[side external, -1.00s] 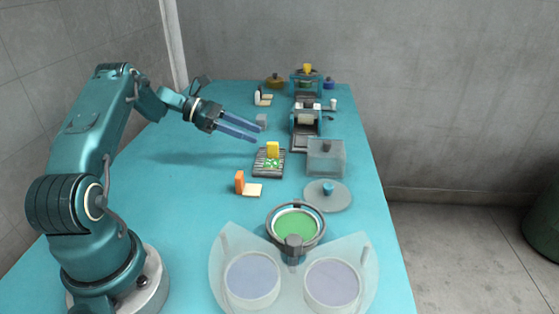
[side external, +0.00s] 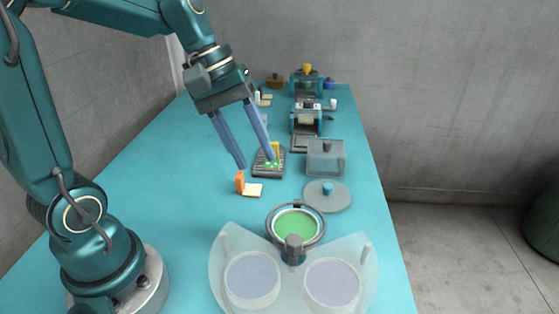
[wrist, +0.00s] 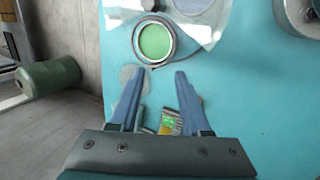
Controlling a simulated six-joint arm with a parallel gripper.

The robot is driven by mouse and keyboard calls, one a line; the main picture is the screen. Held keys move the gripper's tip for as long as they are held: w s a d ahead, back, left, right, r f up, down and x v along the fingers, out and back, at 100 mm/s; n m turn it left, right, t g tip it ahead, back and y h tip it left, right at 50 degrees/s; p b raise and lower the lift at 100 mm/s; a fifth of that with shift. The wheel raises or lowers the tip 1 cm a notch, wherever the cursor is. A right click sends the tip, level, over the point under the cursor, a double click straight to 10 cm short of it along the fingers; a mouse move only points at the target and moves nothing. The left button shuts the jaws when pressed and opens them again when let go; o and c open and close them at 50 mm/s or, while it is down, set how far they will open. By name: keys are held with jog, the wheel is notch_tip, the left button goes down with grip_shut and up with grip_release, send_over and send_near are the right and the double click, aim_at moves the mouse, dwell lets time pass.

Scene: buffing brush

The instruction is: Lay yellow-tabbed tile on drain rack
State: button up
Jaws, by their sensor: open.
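The yellow-tabbed tile (side external: 275,149) appears to lie on the drain rack (side external: 258,173), its tab upright and green patches around its foot. The rack is dark and ribbed. In the wrist view the yellow tab (wrist: 165,130) and rack (wrist: 177,129) show low between the fingers. My gripper (side external: 256,162) is open and empty, pointing down. In the side view its right finger overlaps the tile and rack; I cannot tell whether they touch. In the wrist view the fingers (wrist: 160,72) are spread wide apart.
The table's left side is clear.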

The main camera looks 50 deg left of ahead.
jog(key=s+d+m+t+y, duration=0.1)
jog(key=s+m+t+y, duration=0.2)
jog(key=s+m, duration=0.6)
jog(key=shift+d+f+m+y, duration=0.2)
jog(key=shift+f+m+y, duration=0.1)
